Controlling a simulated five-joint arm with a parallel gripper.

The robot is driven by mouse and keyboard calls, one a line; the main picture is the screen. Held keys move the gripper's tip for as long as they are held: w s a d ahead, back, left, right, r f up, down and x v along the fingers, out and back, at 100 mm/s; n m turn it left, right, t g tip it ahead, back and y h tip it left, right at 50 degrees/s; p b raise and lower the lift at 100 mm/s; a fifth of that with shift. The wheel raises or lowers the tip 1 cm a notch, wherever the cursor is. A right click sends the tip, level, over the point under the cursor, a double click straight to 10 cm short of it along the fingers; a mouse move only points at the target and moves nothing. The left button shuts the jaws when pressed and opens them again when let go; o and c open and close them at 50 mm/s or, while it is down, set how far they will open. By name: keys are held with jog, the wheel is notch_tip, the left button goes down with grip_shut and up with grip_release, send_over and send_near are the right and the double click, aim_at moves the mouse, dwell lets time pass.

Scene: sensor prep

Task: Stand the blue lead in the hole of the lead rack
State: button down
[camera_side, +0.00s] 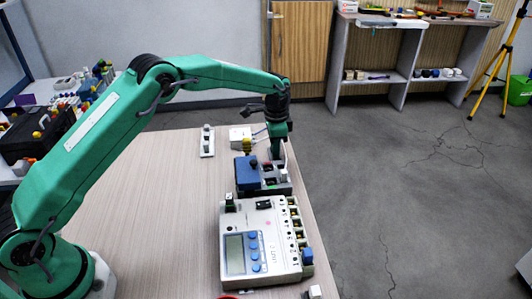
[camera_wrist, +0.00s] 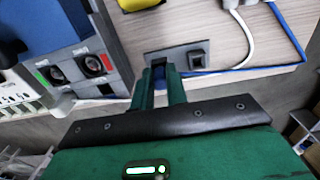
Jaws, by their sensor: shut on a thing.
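My gripper (camera_side: 277,152) points down near the table's right edge, just beyond the blue-topped unit. In the wrist view, its green fingers (camera_wrist: 159,82) are shut on the blue lead, whose blue end (camera_wrist: 158,69) shows between the tips. The lead's thin blue cable (camera_wrist: 245,71) runs off to the right and bends up. A small grey rack (camera_wrist: 177,55) with a dark square hole (camera_wrist: 196,60) lies just beyond the fingertips; the fingers cover part of its left side. I cannot tell whether the lead touches it. In the side view I cannot make out the rack.
A blue-topped unit (camera_side: 246,171) with dials stands close beside my gripper; its dial face (camera_wrist: 92,64) is left in the wrist view. A large meter (camera_side: 250,250) stands nearer. A white box (camera_side: 240,133) and a yellow thing (camera_side: 247,146) lie behind.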

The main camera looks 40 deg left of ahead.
jog(key=c, duration=1.2)
grip_release()
jog(key=shift+o, duration=0.2)
jog(key=shift+r, duration=0.15)
jog(key=shift+r, duration=3.35)
jog(key=shift+r, duration=0.1)
